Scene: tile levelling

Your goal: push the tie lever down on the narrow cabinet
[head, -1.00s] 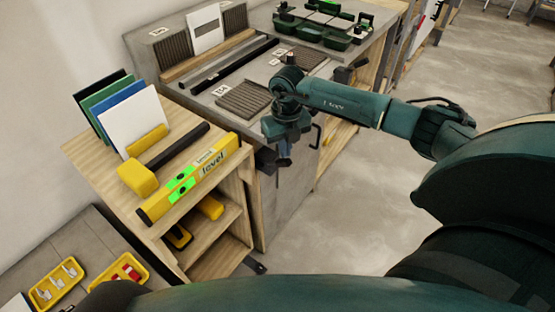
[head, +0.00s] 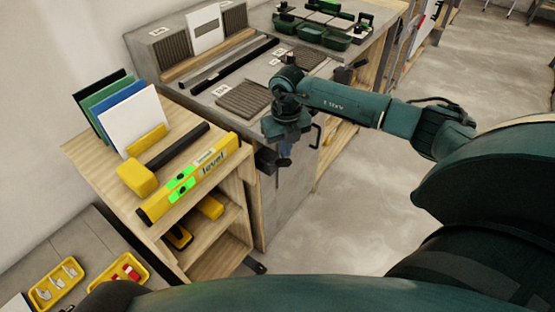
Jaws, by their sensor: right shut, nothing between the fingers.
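My right gripper (head: 284,161) points down in front of the grey cabinet front (head: 285,200). Its fingers are shut with nothing between them. A small dark part (head: 265,160), which may be the tie lever, sticks out just left of the fingers, near the top of the cabinet front. I cannot tell whether the fingers touch it. The gripper body hides part of the cabinet's upper front. A black bar handle (head: 317,134) is to the right of the gripper. My left gripper is not in view.
A wooden shelf unit (head: 88,148) at left carries a yellow level (head: 190,180), a yellow-headed mallet (head: 138,178) and upright coloured boards (head: 135,118). Behind it, the grey worktop (head: 215,102) holds a ribbed mat (head: 244,99). Open floor (head: 370,200) lies to the right.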

